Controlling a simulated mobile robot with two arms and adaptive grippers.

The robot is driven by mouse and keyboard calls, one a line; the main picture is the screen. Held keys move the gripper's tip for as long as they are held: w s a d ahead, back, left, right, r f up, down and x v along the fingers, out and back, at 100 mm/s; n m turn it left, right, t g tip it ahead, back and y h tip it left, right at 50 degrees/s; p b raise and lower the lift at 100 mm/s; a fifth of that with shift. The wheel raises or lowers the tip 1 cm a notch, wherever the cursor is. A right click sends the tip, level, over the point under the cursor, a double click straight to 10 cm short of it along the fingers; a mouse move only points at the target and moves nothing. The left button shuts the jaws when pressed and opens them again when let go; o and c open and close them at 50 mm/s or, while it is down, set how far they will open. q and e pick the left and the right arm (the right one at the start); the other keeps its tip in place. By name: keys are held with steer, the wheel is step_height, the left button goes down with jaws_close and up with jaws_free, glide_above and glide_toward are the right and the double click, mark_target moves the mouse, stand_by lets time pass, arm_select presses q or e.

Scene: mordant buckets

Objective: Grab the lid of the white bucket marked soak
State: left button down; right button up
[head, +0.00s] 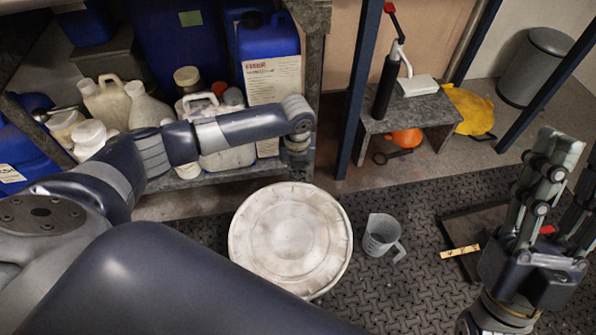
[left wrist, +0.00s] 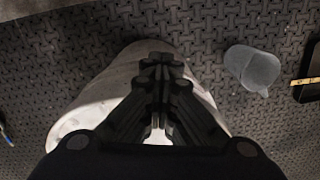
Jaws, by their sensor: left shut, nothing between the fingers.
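A round white lid (head: 290,235) with grey smudges sits on a white bucket standing on the dark floor mat; no marking is readable. The white bucket also shows in the left wrist view (left wrist: 90,105), partly hidden behind my left gripper (left wrist: 160,62). That gripper is shut and empty, and appears above the bucket in that view; I cannot tell whether it touches. In the head view I cannot make out the left gripper's fingers, only my left arm reaching in from the left. My right gripper (head: 572,165) is at the right edge, fingers apart and empty, away from the bucket.
A clear measuring jug (head: 381,236) stands on the mat just right of the bucket. A yellow strip (head: 460,252) lies farther right. A shelf behind holds white bottles and a blue canister (head: 270,55). A small grey stand (head: 410,112) and a bin (head: 538,68) are at the back right.

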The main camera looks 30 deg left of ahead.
arm_select(q)
step_height(320, 180, up, 8)
steer(key=shift+s, duration=0.2)
stand_by(0.3)
